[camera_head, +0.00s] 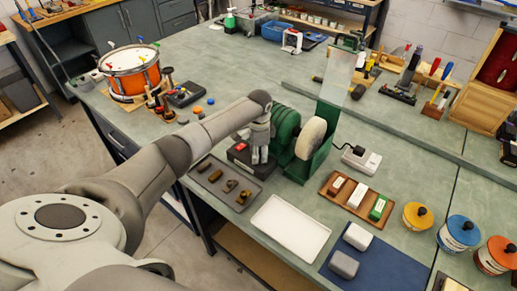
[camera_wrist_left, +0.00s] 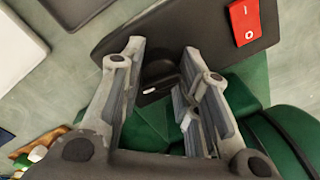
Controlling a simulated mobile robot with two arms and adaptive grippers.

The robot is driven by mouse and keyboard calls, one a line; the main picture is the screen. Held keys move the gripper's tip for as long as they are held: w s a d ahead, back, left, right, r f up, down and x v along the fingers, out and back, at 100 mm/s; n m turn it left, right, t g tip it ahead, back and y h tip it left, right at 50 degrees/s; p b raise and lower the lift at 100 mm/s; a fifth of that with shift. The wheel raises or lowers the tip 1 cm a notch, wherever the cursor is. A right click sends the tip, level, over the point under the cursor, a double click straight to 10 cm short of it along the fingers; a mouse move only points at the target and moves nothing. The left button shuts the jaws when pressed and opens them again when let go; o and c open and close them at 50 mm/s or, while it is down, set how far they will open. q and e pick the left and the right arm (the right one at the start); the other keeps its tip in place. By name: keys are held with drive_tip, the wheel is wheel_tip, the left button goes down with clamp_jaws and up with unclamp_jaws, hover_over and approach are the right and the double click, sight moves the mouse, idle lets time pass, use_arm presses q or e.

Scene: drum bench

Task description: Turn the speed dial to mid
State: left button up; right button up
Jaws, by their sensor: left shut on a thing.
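The green bench machine (camera_head: 287,128) with a pale round wheel (camera_head: 310,138) stands on the bench. Its dark control base carries a red switch (camera_head: 241,147), which also shows in the left wrist view (camera_wrist_left: 245,20). The black speed dial (camera_wrist_left: 160,70) lies between the fingers of my left gripper (camera_wrist_left: 163,52), with a pale mark near it. The gripper (camera_head: 258,152) points down at the base and is shut on the dial. The fingers hide part of the dial, and I cannot tell its setting. My right gripper is not in view.
A dark tray (camera_head: 250,184) with several brown pieces lies close before the machine, with a white tray (camera_head: 290,228) to its right. A wooden tray with bars (camera_head: 356,197), a blue mat (camera_head: 385,265) and jars (camera_head: 416,215) are further right.

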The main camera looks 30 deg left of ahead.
sight(260, 153)
use_arm(q)
drive_tip(key=n+p, duration=0.2)
drive_tip(key=n, duration=0.1)
drive_tip(key=shift+r+n, duration=0.15)
drive_tip(key=shift+n, duration=0.15)
drive_tip(key=shift+n+p, duration=0.6)
drive_tip(key=shift+n, duration=1.1)
drive_tip(key=shift+w, duration=0.1)
drive_tip(key=o, duration=1)
drive_tip(key=shift+o, duration=0.2)
wheel_tip(260, 153, up, 12)
drive_tip(key=shift+d, duration=0.35)
